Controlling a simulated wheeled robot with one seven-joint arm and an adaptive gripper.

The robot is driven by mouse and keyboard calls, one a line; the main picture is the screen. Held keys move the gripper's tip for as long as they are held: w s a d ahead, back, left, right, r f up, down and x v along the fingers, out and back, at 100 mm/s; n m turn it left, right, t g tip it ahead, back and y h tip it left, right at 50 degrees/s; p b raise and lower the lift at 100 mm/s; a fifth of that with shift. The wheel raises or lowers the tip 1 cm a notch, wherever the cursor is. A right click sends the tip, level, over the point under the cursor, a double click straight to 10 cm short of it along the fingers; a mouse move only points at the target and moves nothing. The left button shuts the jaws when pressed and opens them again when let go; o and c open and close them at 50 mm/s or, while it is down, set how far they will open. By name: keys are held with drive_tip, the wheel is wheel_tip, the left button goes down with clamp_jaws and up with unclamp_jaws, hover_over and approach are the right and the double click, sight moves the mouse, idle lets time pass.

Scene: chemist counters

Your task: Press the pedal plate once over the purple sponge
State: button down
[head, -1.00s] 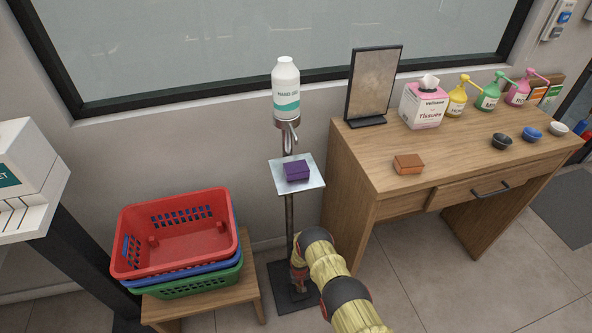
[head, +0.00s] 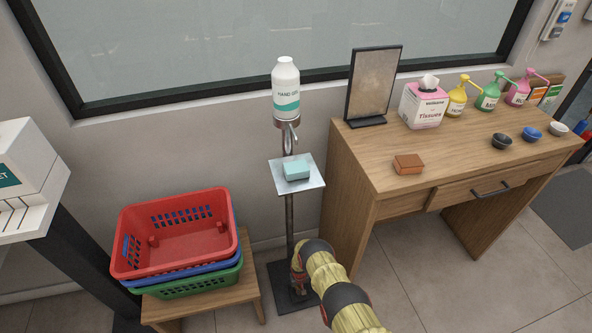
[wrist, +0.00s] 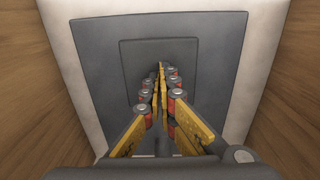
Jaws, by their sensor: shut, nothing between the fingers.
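A pale teal sponge (head: 297,169) lies on the square metal tray (head: 282,185) of the dispenser stand; no purple sponge is in view. The pedal plate (wrist: 135,60) shows in the wrist view as a dark inner rectangle on the stand's grey base (wrist: 90,50). My gripper (wrist: 161,69) points down over the plate with its fingers shut and empty. Its tips appear at or very near the plate; I cannot tell whether they touch. In the head view my arm partly hides the base (head: 280,272).
A wooden desk (head: 350,190) stands close on the right, with an orange-brown sponge (head: 408,164), tissues and pump bottles on top. Stacked baskets (head: 175,235) sit on a low wooden stool (head: 250,292) at left. Floor is open at front right.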

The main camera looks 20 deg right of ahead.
drive_tip(key=shift+f, duration=0.55)
drive_tip(key=shift+r, duration=0.15)
drive_tip(key=shift+r+p, duration=1.35)
drive_tip(key=shift+r, duration=0.75)
drive_tip(key=shift+r, duration=0.1)
wheel_tip(320, 180, up, 6)
drive_tip(key=p, duration=0.4)
